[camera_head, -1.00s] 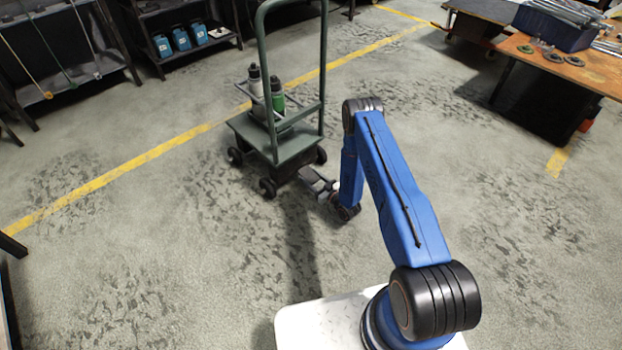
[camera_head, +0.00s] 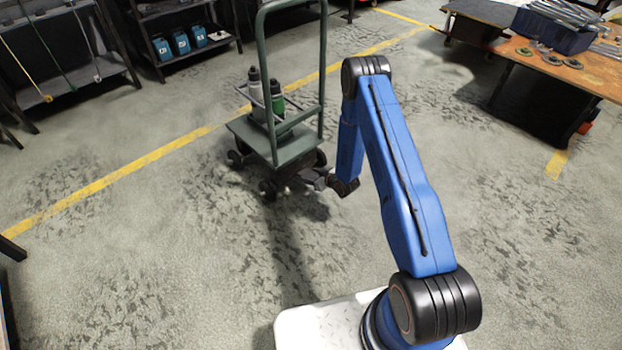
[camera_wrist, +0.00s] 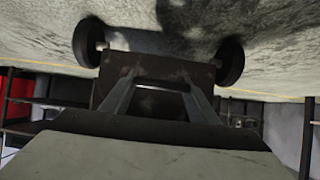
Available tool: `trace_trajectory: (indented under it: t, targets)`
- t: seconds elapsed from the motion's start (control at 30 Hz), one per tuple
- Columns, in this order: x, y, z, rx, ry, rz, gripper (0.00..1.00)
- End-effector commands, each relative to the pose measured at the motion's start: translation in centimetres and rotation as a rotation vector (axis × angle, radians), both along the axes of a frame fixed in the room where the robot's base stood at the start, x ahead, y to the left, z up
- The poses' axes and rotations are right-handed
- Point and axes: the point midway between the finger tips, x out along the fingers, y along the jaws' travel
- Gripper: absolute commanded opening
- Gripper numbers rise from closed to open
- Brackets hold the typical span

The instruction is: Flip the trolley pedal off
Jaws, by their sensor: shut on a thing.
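The green trolley (camera_head: 295,150) stands on the floor with its tall push handle upright. My gripper (camera_head: 314,181) is down near the floor at that end, just under the deck. In the wrist view two trolley wheels (camera_wrist: 231,61) flank a worn dark brown plate, which looks like the trolley pedal (camera_wrist: 155,68). My gripper's fingers (camera_wrist: 158,88) reach onto this plate and are shut on it. Their tips and the pedal's exact tilt are hard to make out. In the head view my wrist and the deck hide the pedal.
Two bottles (camera_head: 277,104), one with a green body, ride on the trolley deck. Shelves (camera_head: 185,40) stand at the back left. A workbench (camera_head: 560,65) with a blue bin stands at the right. The floor around the trolley is open, crossed by a yellow line (camera_head: 130,168).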

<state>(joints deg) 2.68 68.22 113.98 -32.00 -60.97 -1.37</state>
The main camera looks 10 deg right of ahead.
Motion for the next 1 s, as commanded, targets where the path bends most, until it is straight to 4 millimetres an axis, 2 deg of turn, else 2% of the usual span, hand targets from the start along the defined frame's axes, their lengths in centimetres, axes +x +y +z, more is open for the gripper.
trace_trajectory:
  t: [0.4, 0.9, 0.93, 1.0]
  targets:
    - [0.36, 0.21, 1.03, -0.079, 0.136, 0.000, 0.14]
    - [0.39, 0.20, 1.09, -0.088, 0.152, 0.000, 0.14]
    - [0.39, 0.20, 1.09, -0.088, 0.152, 0.000, 0.57]
    - [0.39, 0.20, 1.09, -0.088, 0.152, 0.000, 0.73]
